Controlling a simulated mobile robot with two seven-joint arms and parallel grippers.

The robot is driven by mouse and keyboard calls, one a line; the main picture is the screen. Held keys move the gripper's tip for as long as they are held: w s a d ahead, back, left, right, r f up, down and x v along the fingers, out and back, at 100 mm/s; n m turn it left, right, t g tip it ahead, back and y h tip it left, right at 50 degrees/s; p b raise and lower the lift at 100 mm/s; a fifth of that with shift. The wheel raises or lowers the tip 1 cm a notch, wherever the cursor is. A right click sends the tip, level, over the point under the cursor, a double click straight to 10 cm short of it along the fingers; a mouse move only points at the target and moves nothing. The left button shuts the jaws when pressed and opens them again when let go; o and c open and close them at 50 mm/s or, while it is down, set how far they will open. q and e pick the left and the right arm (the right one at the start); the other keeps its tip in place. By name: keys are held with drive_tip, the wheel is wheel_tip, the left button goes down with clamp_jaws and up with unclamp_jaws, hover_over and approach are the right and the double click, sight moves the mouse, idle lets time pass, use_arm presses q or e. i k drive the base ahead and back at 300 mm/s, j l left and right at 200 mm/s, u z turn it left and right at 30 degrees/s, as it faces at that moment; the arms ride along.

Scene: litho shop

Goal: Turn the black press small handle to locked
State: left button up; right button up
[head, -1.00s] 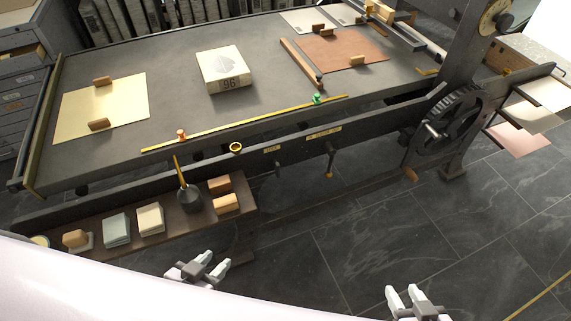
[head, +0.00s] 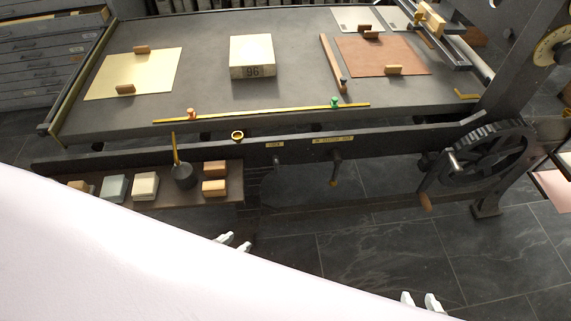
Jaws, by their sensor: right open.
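The black press (head: 225,112) stands in front of me with its long dark rail (head: 400,140) facing me. Under a small yellow label (head: 275,144) on the rail, a short dark handle (head: 278,161) sticks out. To its right, under a wider label (head: 333,139), a longer dark handle (head: 335,172) hangs down. Which one is the small handle is not clear, and the label text is too small to read surely. My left gripper (head: 233,242) is open and empty, below and left of both handles. My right gripper (head: 420,301) is open and empty over the floor, lower right.
A side shelf (head: 222,196) at left holds blocks and a dark pot (head: 184,176). A spoked wheel (head: 490,150) and a crank with a wooden grip (head: 425,201) are at right. The floor (head: 375,250) below the handles is clear.

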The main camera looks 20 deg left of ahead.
sight(276, 158)
drive_tip(key=i+l+u, duration=0.2)
drive_tip(key=l, duration=0.45)
drive_tip(key=l+u, duration=0.2)
drive_tip(key=l, duration=0.45)
